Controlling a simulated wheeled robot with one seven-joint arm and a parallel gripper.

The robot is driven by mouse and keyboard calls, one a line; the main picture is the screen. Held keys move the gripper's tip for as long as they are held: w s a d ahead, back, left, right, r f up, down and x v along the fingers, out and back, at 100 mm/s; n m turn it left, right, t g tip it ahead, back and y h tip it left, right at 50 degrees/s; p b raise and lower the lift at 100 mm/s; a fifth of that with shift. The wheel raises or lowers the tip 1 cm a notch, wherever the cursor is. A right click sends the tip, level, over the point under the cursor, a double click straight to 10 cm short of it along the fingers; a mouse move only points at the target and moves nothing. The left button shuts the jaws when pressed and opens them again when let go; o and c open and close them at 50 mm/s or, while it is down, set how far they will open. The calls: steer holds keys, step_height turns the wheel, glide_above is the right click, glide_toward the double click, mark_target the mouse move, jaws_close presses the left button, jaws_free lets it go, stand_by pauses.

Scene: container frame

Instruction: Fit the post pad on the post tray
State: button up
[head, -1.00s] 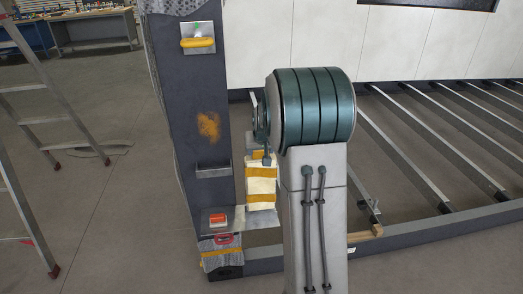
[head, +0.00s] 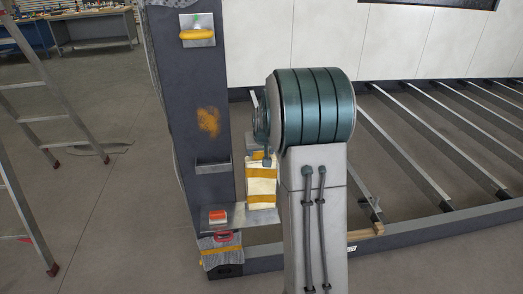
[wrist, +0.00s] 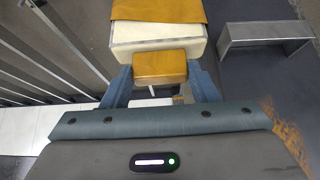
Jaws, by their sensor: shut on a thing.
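The post pad is a cream block with orange bands (head: 262,188), beside the dark post (head: 190,110) on its right and left of my arm. In the wrist view, the cream pad (wrist: 158,36) lies just beyond my fingers. My gripper (wrist: 160,82) is shut on its orange block-like end. A grey metal tray (head: 213,167) juts from the post's lower half. It also shows to the right of the pad in the wrist view (wrist: 265,32), apart from it.
A metal ledge (head: 242,217) at the post's foot carries a red-orange item (head: 217,216). A yellow handle (head: 198,35) sits high on the post. A ladder (head: 40,145) stands left. Metal bars (head: 430,140) of the floor frame run on the right.

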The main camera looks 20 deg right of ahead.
steer(key=shift+f, duration=0.2)
stand_by(0.4)
steer(key=shift+f+b, duration=1.15)
steer(key=shift+b, duration=0.1)
steer(key=o, duration=1.3)
steer(key=shift+r, duration=0.1)
steer(key=shift+o, duration=0.2)
steer(key=v, duration=1.4)
steer(key=shift+w, duration=0.1)
